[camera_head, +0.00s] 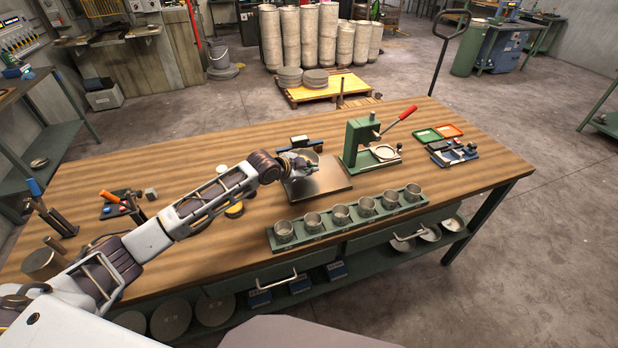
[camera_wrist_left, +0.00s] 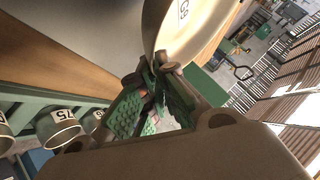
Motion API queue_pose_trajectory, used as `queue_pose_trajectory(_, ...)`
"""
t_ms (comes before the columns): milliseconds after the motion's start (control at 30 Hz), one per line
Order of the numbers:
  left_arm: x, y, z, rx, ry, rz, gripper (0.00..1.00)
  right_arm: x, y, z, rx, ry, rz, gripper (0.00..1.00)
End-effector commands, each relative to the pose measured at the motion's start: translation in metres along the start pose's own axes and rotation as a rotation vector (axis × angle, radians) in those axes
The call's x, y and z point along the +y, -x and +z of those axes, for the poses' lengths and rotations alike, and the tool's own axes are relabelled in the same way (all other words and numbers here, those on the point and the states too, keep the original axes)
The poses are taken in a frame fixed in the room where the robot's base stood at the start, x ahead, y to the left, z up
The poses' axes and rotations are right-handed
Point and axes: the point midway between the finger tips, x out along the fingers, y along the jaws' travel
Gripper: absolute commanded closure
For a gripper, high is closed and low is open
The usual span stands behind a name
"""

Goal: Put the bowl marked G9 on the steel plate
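The bowl marked G9 (camera_wrist_left: 196,38) is pale and large at the top of the left wrist view, with its label showing on its surface. My left gripper (camera_wrist_left: 162,75) has its green-padded fingers drawn together at the tips, with the bowl's rim between them. In the head view the left gripper (camera_head: 306,166) is over the back part of the square steel plate (camera_head: 325,186), which lies flat on the wooden bench. The gripper and wrist partly hide the bowl there, and I cannot tell whether it touches the plate. My right gripper is not in view.
A green rack (camera_head: 330,232) of several metal cups stands in front of the plate. A green lever press (camera_head: 362,143) with a red handle is right of the plate. Small green and orange trays (camera_head: 447,130) lie further right. Bare bench (camera_head: 440,187) shows at the right.

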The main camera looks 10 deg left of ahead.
Motion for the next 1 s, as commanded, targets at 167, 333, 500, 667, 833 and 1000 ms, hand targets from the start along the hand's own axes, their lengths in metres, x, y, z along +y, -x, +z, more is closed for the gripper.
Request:
queue_pose_trajectory(167, 0.004, -0.004, 0.004, -0.001, 0.001, 0.001, 1.00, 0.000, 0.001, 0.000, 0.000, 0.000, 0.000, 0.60)
queue_pose_trajectory(333, 0.013, -0.014, 0.015, 0.000, 0.001, 0.002, 1.00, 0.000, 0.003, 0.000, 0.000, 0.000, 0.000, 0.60)
queue_pose_trajectory(500, 0.018, -0.021, 0.023, 0.000, 0.000, 0.000, 1.00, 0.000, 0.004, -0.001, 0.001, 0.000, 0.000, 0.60)
queue_pose_trajectory(667, 0.019, -0.021, 0.024, 0.000, 0.000, 0.000, 1.00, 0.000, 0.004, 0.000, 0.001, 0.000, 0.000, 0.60)
queue_pose_trajectory(833, 0.020, -0.021, 0.025, -0.001, 0.000, 0.001, 0.86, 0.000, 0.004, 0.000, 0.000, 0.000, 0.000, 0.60)
queue_pose_trajectory(1000, 0.019, -0.021, 0.024, 0.000, 0.000, 0.001, 0.73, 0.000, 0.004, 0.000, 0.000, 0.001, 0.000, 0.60)
